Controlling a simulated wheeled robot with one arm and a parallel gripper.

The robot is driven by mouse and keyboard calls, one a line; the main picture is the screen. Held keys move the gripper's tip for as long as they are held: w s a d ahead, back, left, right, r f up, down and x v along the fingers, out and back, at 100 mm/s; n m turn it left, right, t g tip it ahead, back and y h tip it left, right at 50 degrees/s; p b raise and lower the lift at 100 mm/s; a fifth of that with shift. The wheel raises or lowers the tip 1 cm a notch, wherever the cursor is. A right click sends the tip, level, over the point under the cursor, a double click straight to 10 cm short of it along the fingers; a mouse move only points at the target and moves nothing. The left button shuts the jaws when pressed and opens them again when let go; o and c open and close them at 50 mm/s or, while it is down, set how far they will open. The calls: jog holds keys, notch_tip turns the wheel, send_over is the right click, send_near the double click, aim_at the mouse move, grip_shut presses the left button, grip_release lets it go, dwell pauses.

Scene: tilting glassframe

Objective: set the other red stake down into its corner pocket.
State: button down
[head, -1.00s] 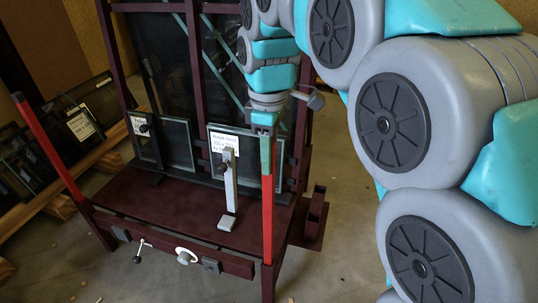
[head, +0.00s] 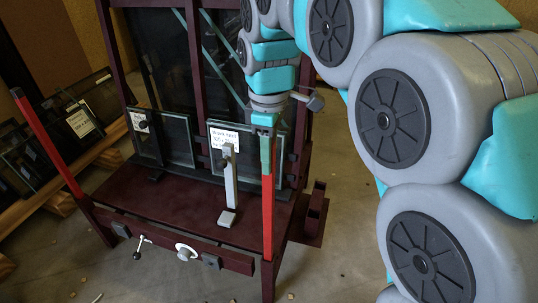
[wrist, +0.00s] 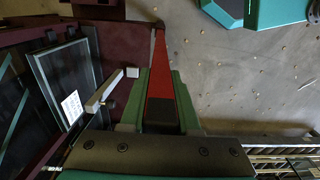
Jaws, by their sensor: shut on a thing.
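My gripper (head: 267,148) is shut on the upper part of a red stake (head: 268,215) at the front right corner of the dark red frame cart (head: 160,200). The stake stands about upright, its lower end meeting the corner post. I cannot tell how deep it sits in the pocket, which is hidden. In the wrist view the stake (wrist: 164,75) runs between the green fingers (wrist: 161,95) down toward the cart. The other red stake (head: 50,145) stands at the cart's left front corner, leaning outward in the picture.
A grey upright clamp (head: 229,180) stands on the cart deck just left of the held stake. Glass panes (head: 180,140) with white labels lean behind it. A wooden rack of panes (head: 75,135) is at left. Open floor (head: 330,240) lies right of the cart.

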jog(key=shift+f, duration=0.15)
jog(key=c, duration=0.6)
grip_release()
jog(key=shift+o, duration=0.2)
jog(key=shift+r+p, duration=1.3)
jog(key=shift+r, duration=1.7)
